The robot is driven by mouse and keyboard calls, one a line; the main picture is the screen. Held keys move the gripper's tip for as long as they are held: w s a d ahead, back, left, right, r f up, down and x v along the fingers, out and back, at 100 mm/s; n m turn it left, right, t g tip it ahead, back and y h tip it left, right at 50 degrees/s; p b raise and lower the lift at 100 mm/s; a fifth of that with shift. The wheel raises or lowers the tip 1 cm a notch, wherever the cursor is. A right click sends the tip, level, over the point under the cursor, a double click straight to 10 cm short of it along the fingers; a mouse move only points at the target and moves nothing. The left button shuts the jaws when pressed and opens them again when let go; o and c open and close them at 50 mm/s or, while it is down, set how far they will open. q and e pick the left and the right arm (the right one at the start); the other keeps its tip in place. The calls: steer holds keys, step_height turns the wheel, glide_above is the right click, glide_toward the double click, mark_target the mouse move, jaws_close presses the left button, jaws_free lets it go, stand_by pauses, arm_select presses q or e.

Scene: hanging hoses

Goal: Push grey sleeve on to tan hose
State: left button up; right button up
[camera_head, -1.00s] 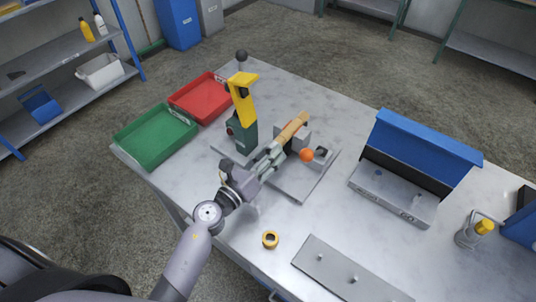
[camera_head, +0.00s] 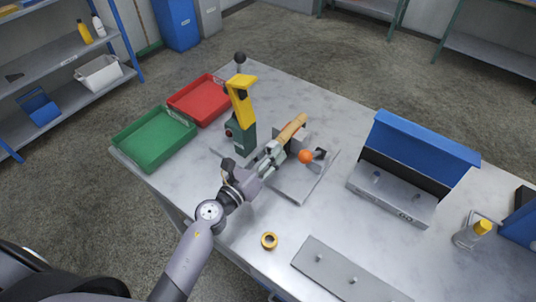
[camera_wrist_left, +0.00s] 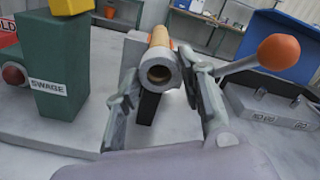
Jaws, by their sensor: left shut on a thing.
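The tan hose (camera_head: 292,127) lies in a holder on a metal plate on the bench, slanting toward my left gripper. In the left wrist view the tan hose (camera_wrist_left: 160,37) runs away from me behind the grey sleeve (camera_wrist_left: 158,72). The sleeve is a short tube whose open end faces the camera. My left gripper (camera_head: 270,153) is shut on the sleeve, with one finger on each side in the left wrist view (camera_wrist_left: 160,85). The sleeve is in line with the hose end; how far it sits over the hose I cannot tell. My right gripper is not in view.
A green swage tool (camera_head: 241,136) with a yellow top stands left of the hose. An orange knob (camera_head: 305,156) on a lever is close on the right. Green (camera_head: 153,138) and red (camera_head: 198,98) trays are behind left. A tape roll (camera_head: 269,240) lies in front.

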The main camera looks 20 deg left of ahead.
arm_select(q)
steer(key=shift+w, duration=0.3)
stand_by(0.4)
steer(key=shift+c, duration=1)
steer(key=shift+w+d, duration=0.1)
jaws_close()
steer(key=o, duration=1.1)
jaws_free()
steer(key=shift+w, duration=0.1)
steer(key=v, duration=1.2)
